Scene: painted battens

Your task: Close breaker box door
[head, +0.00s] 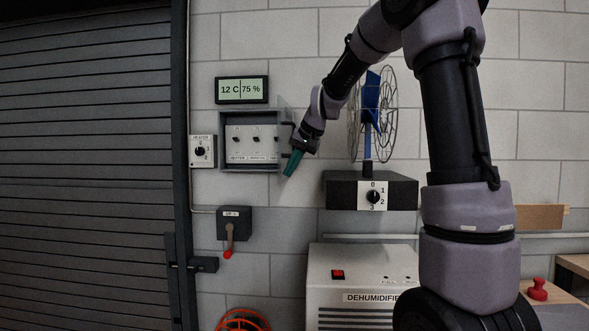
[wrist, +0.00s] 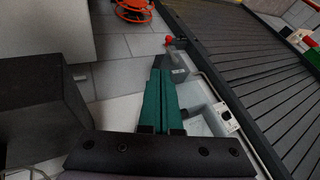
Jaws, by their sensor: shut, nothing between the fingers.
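The breaker box (head: 222,142) is a grey frame on the block wall, and its row of switches is uncovered. Its door (head: 286,116) looks like a pale, see-through panel standing open at the box's right side; my gripper partly hides it. My gripper (head: 292,163) has teal fingers, which are shut and empty. They point down and left, just right of the box's lower right corner. In the wrist view the shut fingers (wrist: 158,98) lie beside a pale panel and the box (wrist: 203,88). I cannot tell whether they touch the door.
A fan on a dark base (head: 338,191) stands right of the box, above a dehumidifier (head: 330,262). A display (head: 241,90) hangs above the box, a heater dial (head: 201,151) at its left. A lever switch (head: 234,222) is below. A shutter (head: 85,150) fills the left.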

